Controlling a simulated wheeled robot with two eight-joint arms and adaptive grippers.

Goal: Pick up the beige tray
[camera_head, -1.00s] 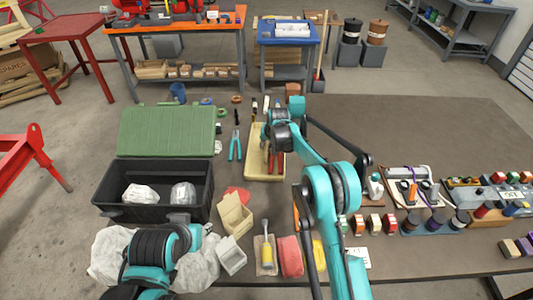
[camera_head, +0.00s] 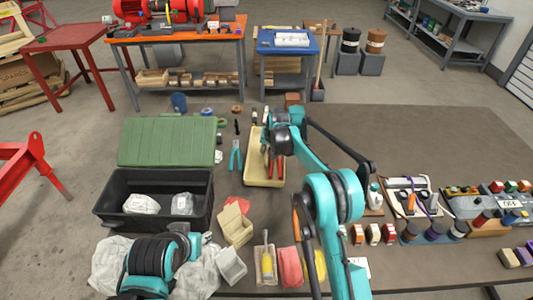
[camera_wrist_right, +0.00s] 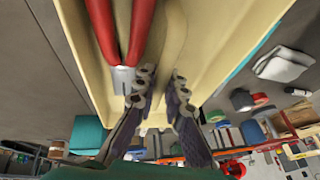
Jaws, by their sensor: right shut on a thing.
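The beige tray (camera_head: 257,181) is long and shallow and lies left of the middle of the table. Red-handled pliers (camera_head: 277,170) are in it. My right gripper (camera_head: 268,150) is at the tray's far part, partly hidden by its own arm. In the right wrist view, the tray (camera_wrist_right: 221,55) fills the top, with the red handles (camera_wrist_right: 137,30) inside. The right gripper's dark fingers (camera_wrist_right: 160,83) are closed about the tray's end wall. Whether the tray is clear of the table cannot be told. My left arm shows at lower left; its gripper is hidden.
Blue-handled pliers (camera_head: 236,156) lie just left of the tray. A black case (camera_head: 110,215) with a green lid (camera_head: 165,142) stands further left. The table (camera_head: 430,135) is bare at the far right.

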